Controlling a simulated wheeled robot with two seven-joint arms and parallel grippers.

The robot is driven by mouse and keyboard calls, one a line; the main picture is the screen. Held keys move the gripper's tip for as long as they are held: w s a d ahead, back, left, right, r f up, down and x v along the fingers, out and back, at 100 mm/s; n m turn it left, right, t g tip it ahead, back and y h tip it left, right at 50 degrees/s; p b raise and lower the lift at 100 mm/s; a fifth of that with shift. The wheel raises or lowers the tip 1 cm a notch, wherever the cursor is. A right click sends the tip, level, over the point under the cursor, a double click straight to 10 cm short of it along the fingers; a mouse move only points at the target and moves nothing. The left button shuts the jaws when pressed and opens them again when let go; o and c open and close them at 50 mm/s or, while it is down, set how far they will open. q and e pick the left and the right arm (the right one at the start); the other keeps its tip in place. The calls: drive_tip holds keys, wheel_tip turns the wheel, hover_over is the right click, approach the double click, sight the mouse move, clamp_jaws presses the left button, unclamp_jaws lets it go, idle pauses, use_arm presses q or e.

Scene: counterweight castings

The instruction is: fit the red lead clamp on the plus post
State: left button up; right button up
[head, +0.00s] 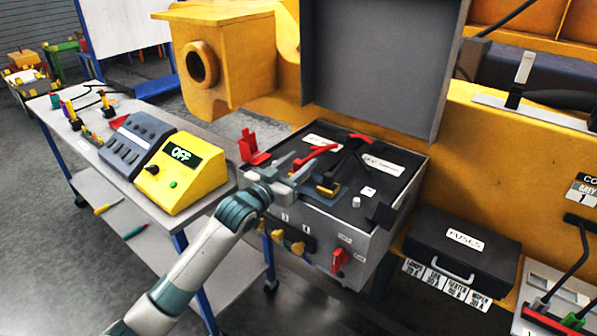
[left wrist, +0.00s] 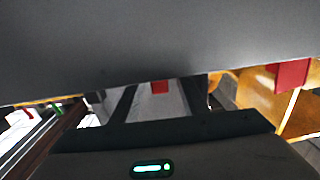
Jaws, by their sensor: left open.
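A red curved piece (head: 314,156), which looks like the red lead clamp, lies in the open grey battery box, just beyond my left gripper. My left gripper (head: 289,174) is over the box's left front part and is open. I cannot tell whether its fingers touch the clamp. The plus post cannot be made out clearly; the gripper and leads cover part of that area. A black lead (head: 350,152) lies right of the red piece. In the left wrist view, a small red patch (left wrist: 159,87) shows between the dark fingers. My right gripper is not in view.
The box's raised grey lid (head: 375,65) stands behind it. A red upright piece (head: 252,148) is at its left edge. A yellow unit marked OFF (head: 180,173) stands on the trolley at left. A black fuse case (head: 462,243) is at right.

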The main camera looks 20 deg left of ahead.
sight(298, 161)
use_arm(q)
clamp_jaws()
drive_tip(key=shift+r, duration=0.15)
drive_tip(key=shift+r+b, duration=0.35)
drive_tip(key=shift+r, duration=0.2)
wheel_tip(298, 161, up, 2)
drive_tip(key=shift+r+b, duration=0.2)
drive_tip(key=shift+b, duration=0.35)
drive_tip(key=s+d+r+b, duration=0.2)
drive_tip(key=s+d+r, duration=0.5)
drive_tip(key=d, duration=0.1)
drive_tip(key=shift+s+d+r+b, duration=0.15)
drive_tip(key=shift+s+d+b, duration=0.15)
drive_tip(key=shift+s+d, duration=0.1)
